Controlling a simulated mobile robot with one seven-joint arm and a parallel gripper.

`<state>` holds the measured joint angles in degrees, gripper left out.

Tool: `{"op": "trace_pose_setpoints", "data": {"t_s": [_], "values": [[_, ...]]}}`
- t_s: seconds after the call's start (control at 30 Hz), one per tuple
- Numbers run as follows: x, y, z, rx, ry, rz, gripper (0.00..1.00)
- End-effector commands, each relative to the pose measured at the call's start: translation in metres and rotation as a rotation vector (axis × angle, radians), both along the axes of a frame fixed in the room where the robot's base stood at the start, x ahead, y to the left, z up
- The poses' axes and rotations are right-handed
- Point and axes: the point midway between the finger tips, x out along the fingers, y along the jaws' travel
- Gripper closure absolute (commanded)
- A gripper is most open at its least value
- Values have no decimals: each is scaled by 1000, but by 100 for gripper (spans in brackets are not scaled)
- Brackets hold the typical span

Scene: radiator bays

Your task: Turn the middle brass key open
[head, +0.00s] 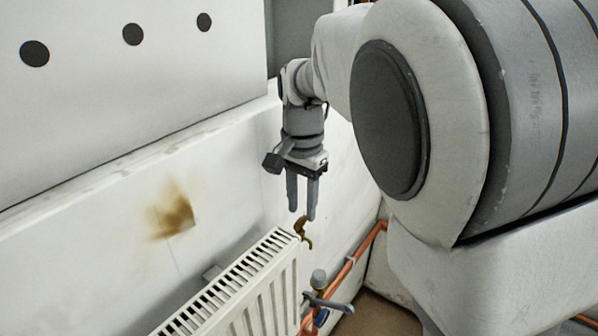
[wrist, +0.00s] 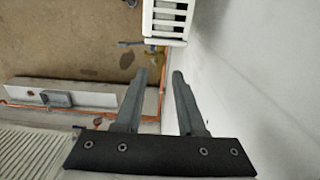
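A brass key (head: 303,230) sits at the top right end corner of a white radiator (head: 262,296) in the head view. My gripper (head: 302,212) points down, close above the key. Its two fingers are apart with nothing between them, also in the wrist view (wrist: 159,74). Whether the fingertips touch the key is not clear. Only this one brass key is clearly seen, so I cannot tell its place in a row.
Orange-brown pipes (head: 345,268) and a grey-capped valve (head: 318,279) stand low at the radiator's right end. A stained white wall (head: 110,215) lies behind. In the wrist view, another ribbed radiator (wrist: 30,148) is at lower left, and brown floor (wrist: 70,40) is open at upper left.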

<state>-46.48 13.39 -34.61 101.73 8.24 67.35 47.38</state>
Motion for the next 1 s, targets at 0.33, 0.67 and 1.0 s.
{"op": "trace_pose_setpoints", "data": {"t_s": [0.33, 0.67, 1.0], "values": [[0, 0, -20, -1, -1, 0, 61], [0, 0, -20, -1, -1, 0, 90], [0, 0, -20, -1, -1, 0, 100]]}}
